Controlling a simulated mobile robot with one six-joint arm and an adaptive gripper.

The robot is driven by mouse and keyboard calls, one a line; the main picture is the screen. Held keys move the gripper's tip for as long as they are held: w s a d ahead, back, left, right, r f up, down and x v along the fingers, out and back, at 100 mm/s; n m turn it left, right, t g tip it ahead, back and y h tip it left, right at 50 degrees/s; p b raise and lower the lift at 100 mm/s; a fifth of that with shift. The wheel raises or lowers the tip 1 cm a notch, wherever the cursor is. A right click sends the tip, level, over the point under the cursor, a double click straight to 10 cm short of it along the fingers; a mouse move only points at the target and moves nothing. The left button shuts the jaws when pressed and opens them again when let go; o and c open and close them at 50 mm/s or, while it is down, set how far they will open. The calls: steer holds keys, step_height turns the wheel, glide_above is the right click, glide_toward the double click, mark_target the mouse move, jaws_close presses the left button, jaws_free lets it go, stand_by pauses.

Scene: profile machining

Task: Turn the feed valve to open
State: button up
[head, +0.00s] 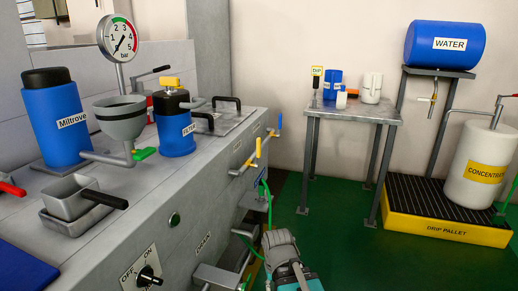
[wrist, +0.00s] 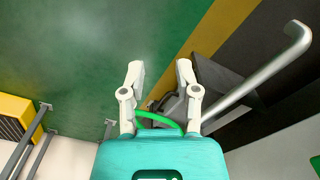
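No label in view names the feed valve, so I cannot tell for certain which handle it is. On the machine's front, a short pipe carries a yellow lever (head: 258,147) and a blue lever (head: 279,121). A green handle (head: 146,153) sits below the grey funnel (head: 121,117) on the machine top. My gripper is low in front of the machine, right of and below the front levers in the head view, where its fingertips are not clear. In the wrist view my gripper (wrist: 160,72) has its fingers apart, with nothing held between the tips.
A green hose (head: 268,205) hangs by the machine front. A grey bent pipe (wrist: 262,75) runs close to the right finger in the wrist view. A grey side table (head: 350,112) and a yellow drip pallet (head: 445,231) stand at right. Green floor between is free.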

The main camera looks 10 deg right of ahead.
steer(key=shift+o, duration=0.5)
step_height(320, 180, up, 11)
steer(key=p, duration=1)
steer(key=shift+r+p, duration=0.2)
steer(key=shift+p, duration=0.2)
steer(key=shift+s+f, duration=0.1)
steer(key=shift+s, duration=0.05)
